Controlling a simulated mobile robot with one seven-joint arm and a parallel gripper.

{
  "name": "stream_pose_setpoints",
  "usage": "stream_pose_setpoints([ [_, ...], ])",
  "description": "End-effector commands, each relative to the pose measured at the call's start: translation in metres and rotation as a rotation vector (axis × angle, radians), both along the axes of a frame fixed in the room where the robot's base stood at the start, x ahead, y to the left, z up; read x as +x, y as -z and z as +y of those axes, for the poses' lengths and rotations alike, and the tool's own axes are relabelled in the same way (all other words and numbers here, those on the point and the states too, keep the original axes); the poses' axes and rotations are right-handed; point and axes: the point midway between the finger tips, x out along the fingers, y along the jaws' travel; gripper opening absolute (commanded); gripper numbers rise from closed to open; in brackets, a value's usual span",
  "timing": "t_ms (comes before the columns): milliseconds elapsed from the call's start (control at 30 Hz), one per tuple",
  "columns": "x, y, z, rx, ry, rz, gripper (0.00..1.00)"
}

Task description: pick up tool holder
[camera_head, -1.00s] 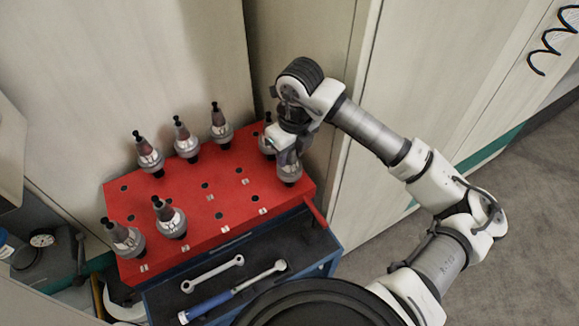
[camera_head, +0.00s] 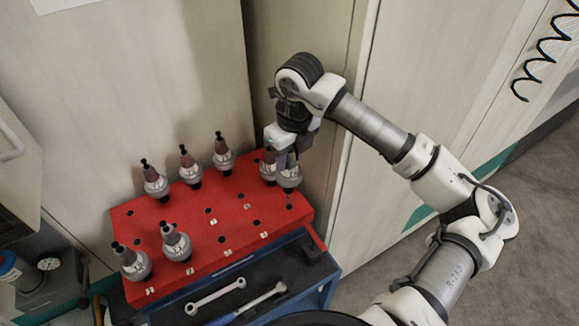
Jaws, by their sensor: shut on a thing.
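My gripper (camera_head: 285,160) is at the right end of the red rack, pointing down and shut on a tool holder (camera_head: 290,180). The held holder is a grey metal cone with a wide collar. It hangs upright just above the rack (camera_head: 215,240), with its lower tip close to a hole. Another tool holder (camera_head: 268,170) stands right behind it, partly hidden by the gripper. More tool holders stand in the rack: three along the back row, such as this one (camera_head: 223,155), and two at the front left (camera_head: 176,243) (camera_head: 132,262).
The rack sits on a blue cart with a dark tray (camera_head: 285,265) holding a wrench (camera_head: 216,297) and a blue-handled tool (camera_head: 262,299). Pale cabinet walls (camera_head: 180,80) rise behind and to the right, close to my gripper. A round gauge (camera_head: 49,264) lies at left.

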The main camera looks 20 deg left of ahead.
Motion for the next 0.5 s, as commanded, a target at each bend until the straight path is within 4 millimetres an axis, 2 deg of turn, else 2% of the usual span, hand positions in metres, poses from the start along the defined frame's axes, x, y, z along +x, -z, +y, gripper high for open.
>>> stream_pose_setpoints([
  [33, 0.003, -0.017, 0.001, 0.001, 0.001, -0.006, 0.00],
  [500, 0.013, -0.108, 0.007, 0.001, -0.008, -0.008, 0.00],
])
